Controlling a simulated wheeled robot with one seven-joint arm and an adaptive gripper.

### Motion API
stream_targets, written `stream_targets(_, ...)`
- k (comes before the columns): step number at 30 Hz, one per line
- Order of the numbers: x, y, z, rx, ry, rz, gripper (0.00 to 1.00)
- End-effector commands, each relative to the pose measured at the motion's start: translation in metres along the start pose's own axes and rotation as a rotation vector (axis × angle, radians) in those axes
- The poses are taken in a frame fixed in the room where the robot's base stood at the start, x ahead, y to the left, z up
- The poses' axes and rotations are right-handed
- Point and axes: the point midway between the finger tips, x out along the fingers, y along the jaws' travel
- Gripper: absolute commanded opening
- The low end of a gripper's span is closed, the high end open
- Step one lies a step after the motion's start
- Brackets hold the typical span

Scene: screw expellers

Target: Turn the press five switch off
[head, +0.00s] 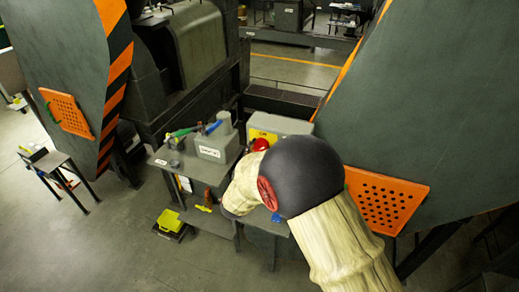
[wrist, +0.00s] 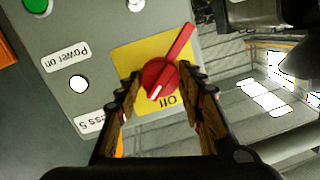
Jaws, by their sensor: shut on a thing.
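The press five switch is a red rotary knob (wrist: 160,76) on a yellow plate (wrist: 127,58) in the wrist view. Its long handle slants to the upper right; a white mark shows at its lower-left end, beside the upside-down "Off" label (wrist: 171,100). A partly hidden label ending "ess 5" (wrist: 88,122) is on the same grey panel. My gripper (wrist: 161,84) is shut on the knob, one finger at each side. In the head view, the red knob (head: 260,145) shows beside my arm, which hides my gripper.
The grey panel (wrist: 60,60) also bears a "Power on" label (wrist: 67,58), a white round lamp (wrist: 79,84) and a green button (wrist: 37,5). In the head view, a grey box with a blue handle (head: 216,143) stands left of the switch. An orange perforated guard (head: 385,200) is close right of my arm.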

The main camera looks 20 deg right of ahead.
Motion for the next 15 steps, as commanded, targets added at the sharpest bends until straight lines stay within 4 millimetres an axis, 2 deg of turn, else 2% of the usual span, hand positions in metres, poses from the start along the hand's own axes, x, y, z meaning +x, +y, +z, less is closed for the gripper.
stream_targets(15, -0.0006, -0.0019, -0.0032, -0.482, -0.041, 0.058, 0.13)
